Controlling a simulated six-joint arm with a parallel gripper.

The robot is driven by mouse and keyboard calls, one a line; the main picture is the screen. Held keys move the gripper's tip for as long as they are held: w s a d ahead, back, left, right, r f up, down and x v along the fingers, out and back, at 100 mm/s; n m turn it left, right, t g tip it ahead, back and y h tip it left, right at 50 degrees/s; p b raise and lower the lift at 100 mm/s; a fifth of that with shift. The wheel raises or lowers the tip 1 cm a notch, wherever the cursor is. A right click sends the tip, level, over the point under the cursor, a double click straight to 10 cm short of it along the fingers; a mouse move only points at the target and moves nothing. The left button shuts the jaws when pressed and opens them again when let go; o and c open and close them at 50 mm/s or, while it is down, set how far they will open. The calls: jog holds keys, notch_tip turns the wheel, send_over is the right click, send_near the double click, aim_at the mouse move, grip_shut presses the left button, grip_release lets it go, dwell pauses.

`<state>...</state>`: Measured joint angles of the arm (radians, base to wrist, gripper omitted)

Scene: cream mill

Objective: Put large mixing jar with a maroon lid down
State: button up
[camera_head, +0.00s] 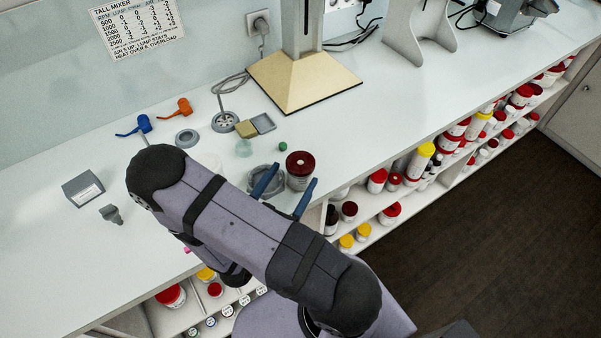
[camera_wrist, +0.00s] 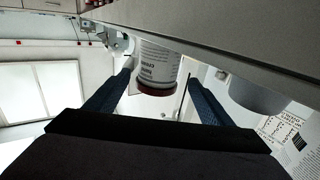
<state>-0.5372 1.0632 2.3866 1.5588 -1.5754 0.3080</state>
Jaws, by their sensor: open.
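The large mixing jar with a maroon lid (camera_head: 300,161) stands upright on the white counter, close to its front edge. In the wrist view, which is upside down, its white labelled body (camera_wrist: 158,62) and the maroon rim of its lid show between my fingertips. My gripper (camera_head: 294,175) has its two blue fingers spread, one on each side of the jar. It also shows in the wrist view (camera_wrist: 158,78), with gaps between the fingers and the jar. The jar's lower front is partly hidden by a finger in the head view.
A grey round container (camera_head: 257,187) stands just left of the jar, partly behind a finger. A small green item (camera_head: 283,146) lies behind the jar. A beige-based stand (camera_head: 305,80) is farther back. The counter right of the jar is clear. Shelves below hold several jars.

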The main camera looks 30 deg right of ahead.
jog(key=x, duration=0.1)
jog(key=p+x, duration=0.1)
jog(key=x, duration=0.1)
jog(key=shift+s+d+p, duration=0.15)
jog(key=shift+s+p, duration=0.1)
jog(key=shift+p, duration=0.05)
jog(key=shift+x, duration=0.75)
jog(key=shift+f, duration=0.1)
jog(key=c, duration=1.3)
jog(key=shift+w, duration=0.1)
notch_tip(320, 180, up, 10)
jog(key=shift+b, duration=0.3)
